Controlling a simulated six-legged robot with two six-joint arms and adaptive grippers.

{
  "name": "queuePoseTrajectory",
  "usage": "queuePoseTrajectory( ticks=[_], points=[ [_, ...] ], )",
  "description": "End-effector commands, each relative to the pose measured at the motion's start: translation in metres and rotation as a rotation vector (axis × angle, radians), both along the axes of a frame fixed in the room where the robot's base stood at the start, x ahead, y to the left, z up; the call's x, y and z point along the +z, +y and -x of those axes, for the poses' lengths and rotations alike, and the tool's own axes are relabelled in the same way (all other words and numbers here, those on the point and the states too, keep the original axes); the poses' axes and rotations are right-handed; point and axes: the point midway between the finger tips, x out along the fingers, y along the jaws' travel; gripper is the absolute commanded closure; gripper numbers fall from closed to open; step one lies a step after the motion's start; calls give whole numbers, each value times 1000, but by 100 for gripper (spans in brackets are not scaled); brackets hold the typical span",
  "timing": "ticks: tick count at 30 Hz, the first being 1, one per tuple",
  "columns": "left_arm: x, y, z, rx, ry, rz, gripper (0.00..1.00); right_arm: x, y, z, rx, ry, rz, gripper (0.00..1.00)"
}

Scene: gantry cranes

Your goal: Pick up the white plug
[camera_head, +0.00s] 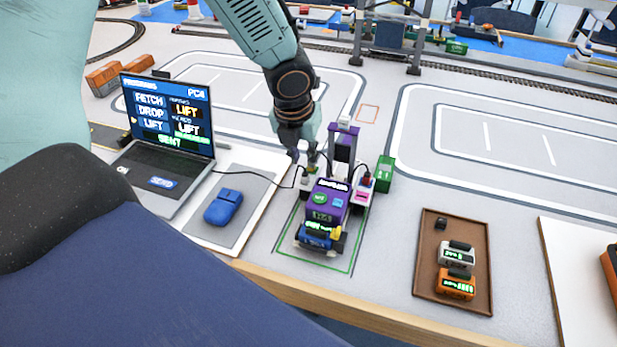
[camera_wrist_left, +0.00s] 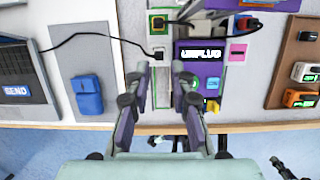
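A small white plug (camera_wrist_left: 157,55) with a black cable shows in the left wrist view, between and just beyond my left fingertips. Its cable runs left toward the laptop. My left gripper (camera_wrist_left: 164,68) is open, with nothing between its fingers. In the head view my left gripper (camera_head: 308,150) hangs at the left side of the purple crane machine (camera_head: 328,200), over the end of the cable. There the plug is largely hidden, and I cannot tell whether a finger touches it. My right gripper is not seen.
A laptop (camera_head: 168,135) and a blue mouse (camera_head: 223,207) lie to the left. A green block (camera_head: 385,174) and a pink block (camera_head: 362,192) stand right of the machine. A brown tray (camera_head: 427,255) holds small devices. Another cable runs close to the machine.

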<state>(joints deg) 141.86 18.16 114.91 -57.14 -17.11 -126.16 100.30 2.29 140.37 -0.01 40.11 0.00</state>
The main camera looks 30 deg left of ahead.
Motion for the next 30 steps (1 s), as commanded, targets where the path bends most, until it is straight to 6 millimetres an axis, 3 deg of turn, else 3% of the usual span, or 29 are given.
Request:
queuePoseTrajectory(
  ticks=[15, 22, 30],
  points=[
    [-61, 0, -10, 2, 6, 1, 77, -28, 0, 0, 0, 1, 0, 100],
    [-61, 1, -14, 2, 0, 3, 77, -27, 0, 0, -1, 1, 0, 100],
    [-60, 1, -15, 3, 1, 2, 99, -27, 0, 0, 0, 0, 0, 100]
  ],
)
